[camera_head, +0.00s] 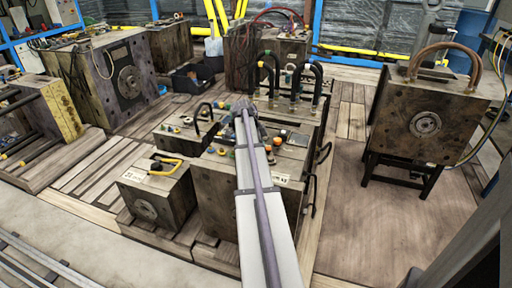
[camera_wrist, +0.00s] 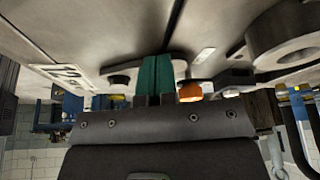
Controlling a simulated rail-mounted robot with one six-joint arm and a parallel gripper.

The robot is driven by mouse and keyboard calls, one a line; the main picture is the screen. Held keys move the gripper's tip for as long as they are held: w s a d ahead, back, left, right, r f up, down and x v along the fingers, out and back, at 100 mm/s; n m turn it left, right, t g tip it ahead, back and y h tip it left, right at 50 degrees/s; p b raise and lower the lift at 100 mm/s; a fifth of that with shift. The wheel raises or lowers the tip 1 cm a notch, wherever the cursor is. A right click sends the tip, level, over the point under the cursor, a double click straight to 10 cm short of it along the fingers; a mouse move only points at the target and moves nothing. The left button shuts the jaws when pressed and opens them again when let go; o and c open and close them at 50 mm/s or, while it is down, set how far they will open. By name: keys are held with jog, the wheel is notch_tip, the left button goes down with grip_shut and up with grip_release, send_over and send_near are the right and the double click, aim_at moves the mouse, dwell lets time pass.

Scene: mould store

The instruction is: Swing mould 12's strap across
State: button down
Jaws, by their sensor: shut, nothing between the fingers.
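My gripper (camera_head: 244,108) is at the far end of my arm, over the top of the large middle mould (camera_head: 213,190). In the wrist view its teal fingers (camera_wrist: 156,76) are together with nothing between them, close to the mould's top face. A flat grey metal strap (camera_wrist: 125,73) lies by the fingers, near a dark seam in the top; I cannot tell whether they touch. A white label (camera_wrist: 66,76) looks like "12" but is hard to read. My arm hides part of the mould top in the head view.
An orange-capped fitting (camera_wrist: 190,91) is beside the fingers, and a thick metal ring (camera_wrist: 288,38) is at right. Black hoses (camera_head: 317,82) rise behind the mould. Floor at right is clear before another mould (camera_head: 425,122).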

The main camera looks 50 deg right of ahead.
jog(key=shift+s+d, duration=0.1)
jog(key=shift+d, duration=0.25)
dwell(1.6)
jog(key=shift+w+a, duration=0.35)
jog(key=shift+a, duration=0.1)
jog(key=shift+w+a, duration=1)
jog(key=shift+w, duration=0.05)
jog(key=p+v, duration=0.9)
jog(key=v, duration=0.1)
jog(key=shift+s+a, duration=0.1)
jog(key=shift+s, duration=0.05)
